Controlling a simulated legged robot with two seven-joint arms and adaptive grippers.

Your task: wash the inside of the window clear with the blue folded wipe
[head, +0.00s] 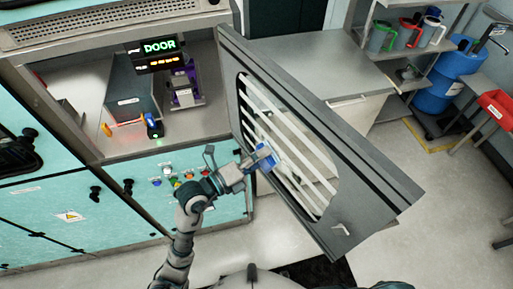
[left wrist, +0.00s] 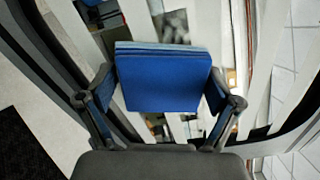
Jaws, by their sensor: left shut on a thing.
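My left gripper (head: 258,163) is shut on the blue folded wipe (head: 267,157), at the left part of the window. In the left wrist view the wipe (left wrist: 165,82) sits squarely between the two fingers of the gripper (left wrist: 160,100), its pale folded edge facing the pane. The window (head: 309,170) is in a grey door (head: 366,180) that stands swung open. White bands run along the pane, with clear see-through strips between them. The wipe is at or very near the pane; I cannot tell if it touches. My right gripper is not in view.
Behind the door's left side is an open lit chamber with a grey bin (head: 130,88), a purple device (head: 184,88) and a lit DOOR sign (head: 159,46). Buttons line the teal panel below. A blue drum (head: 447,80) and red bin (head: 496,104) stand right. Floor right of the door is clear.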

